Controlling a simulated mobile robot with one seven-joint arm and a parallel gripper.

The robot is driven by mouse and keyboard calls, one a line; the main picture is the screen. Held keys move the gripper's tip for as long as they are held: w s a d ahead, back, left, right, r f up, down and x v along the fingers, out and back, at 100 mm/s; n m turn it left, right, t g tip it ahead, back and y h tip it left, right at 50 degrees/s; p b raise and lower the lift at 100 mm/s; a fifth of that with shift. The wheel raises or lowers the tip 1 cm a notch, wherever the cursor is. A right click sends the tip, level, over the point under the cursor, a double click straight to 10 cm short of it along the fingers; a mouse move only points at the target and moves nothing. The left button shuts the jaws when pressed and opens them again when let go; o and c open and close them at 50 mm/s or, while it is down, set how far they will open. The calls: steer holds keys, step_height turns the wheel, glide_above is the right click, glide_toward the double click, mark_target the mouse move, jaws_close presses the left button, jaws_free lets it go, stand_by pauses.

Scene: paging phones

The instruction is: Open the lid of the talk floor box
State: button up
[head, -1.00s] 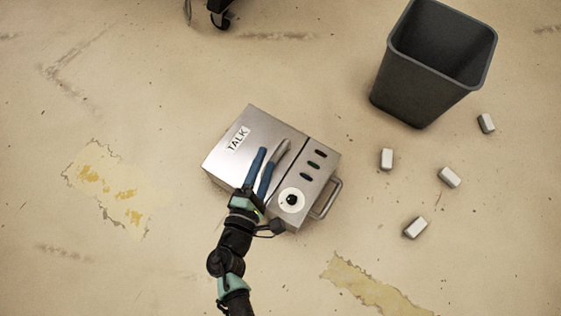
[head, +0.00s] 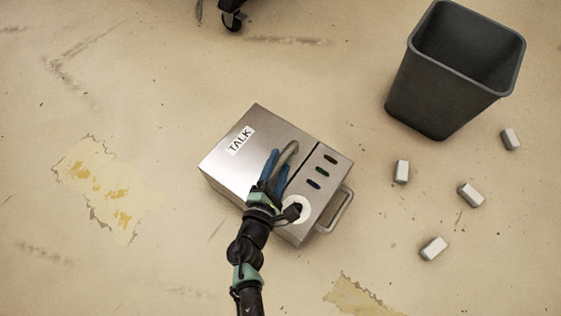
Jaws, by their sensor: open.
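The talk floor box (head: 223,163) is a silver metal box on the floor in the middle of the head view, with a white TALK label (head: 240,141) on its lid. A dark seam separates the lid from a strip with several coloured slots and a round white disc (head: 303,209). A curved grey handle (head: 290,152) stands on the lid near the seam. My gripper (head: 273,160) is open over the lid, its blue fingers beside the handle. Whether they touch it I cannot tell. My wrist hides part of the box's near edge and disc.
A metal loop (head: 341,212) sticks out from the box's right side. A dark grey bin (head: 432,108) stands at the upper right. Several small white blocks, one of them here (head: 401,172), lie on the floor. A black caster (head: 232,22) is at the top. The left floor is clear.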

steer(key=shift+x, duration=0.95)
steer(key=shift+c, duration=0.2)
jaws_close()
stand_by(0.6)
